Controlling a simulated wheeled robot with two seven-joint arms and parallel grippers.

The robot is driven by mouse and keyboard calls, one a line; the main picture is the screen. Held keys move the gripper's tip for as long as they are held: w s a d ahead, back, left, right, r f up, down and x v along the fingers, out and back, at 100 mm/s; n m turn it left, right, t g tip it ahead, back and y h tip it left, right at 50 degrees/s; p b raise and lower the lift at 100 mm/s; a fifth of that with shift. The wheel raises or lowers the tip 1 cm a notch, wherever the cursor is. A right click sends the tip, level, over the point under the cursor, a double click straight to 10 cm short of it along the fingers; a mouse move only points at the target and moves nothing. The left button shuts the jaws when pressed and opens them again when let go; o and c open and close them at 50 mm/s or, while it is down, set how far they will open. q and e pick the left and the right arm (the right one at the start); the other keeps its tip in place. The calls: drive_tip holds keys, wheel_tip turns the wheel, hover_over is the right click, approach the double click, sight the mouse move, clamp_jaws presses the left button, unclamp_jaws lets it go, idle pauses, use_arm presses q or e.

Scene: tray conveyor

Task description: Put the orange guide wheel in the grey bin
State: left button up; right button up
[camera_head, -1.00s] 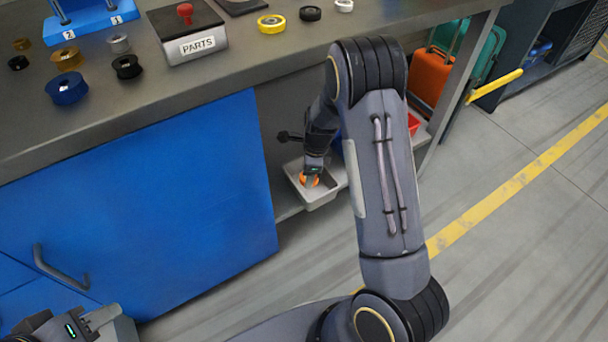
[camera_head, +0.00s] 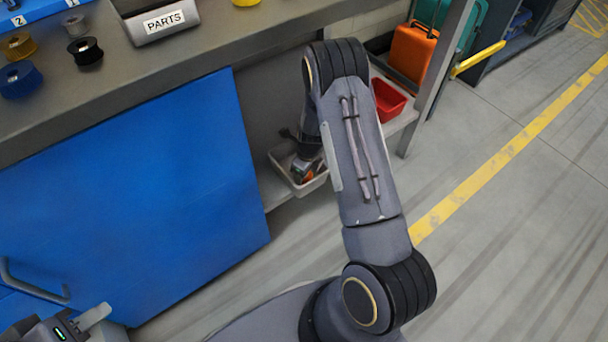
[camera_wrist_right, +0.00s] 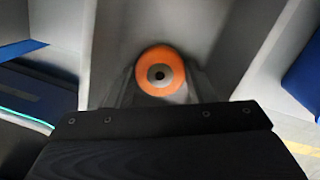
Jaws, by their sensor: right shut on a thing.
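The grey bin (camera_head: 281,180) stands on the low shelf under the bench, partly covered by my right arm. My right gripper (camera_head: 308,174) reaches down at the bin and is shut on the orange guide wheel (camera_wrist_right: 148,55). In the right wrist view the wheel sits between the fingertips, its dark centre hole facing the camera, with grey walls (camera_wrist_right: 208,25) around it. I cannot tell whether the wheel touches the bin floor. My left gripper (camera_head: 97,322) is at the bottom left, cut by the picture edge, away from the bin; its opening is unclear.
A red bin (camera_head: 388,101) stands on the shelf right of my arm. The blue cabinet front (camera_head: 130,190) lies left of the grey bin. The bench top (camera_head: 185,75) overhangs the shelf, with a PARTS box (camera_head: 163,22) and several spools. An orange case (camera_head: 413,55) stands behind the bench leg.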

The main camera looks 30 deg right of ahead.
drive_tip(key=shift+f, duration=0.2)
drive_tip(key=shift+f, duration=0.1)
drive_tip(key=o, duration=0.7)
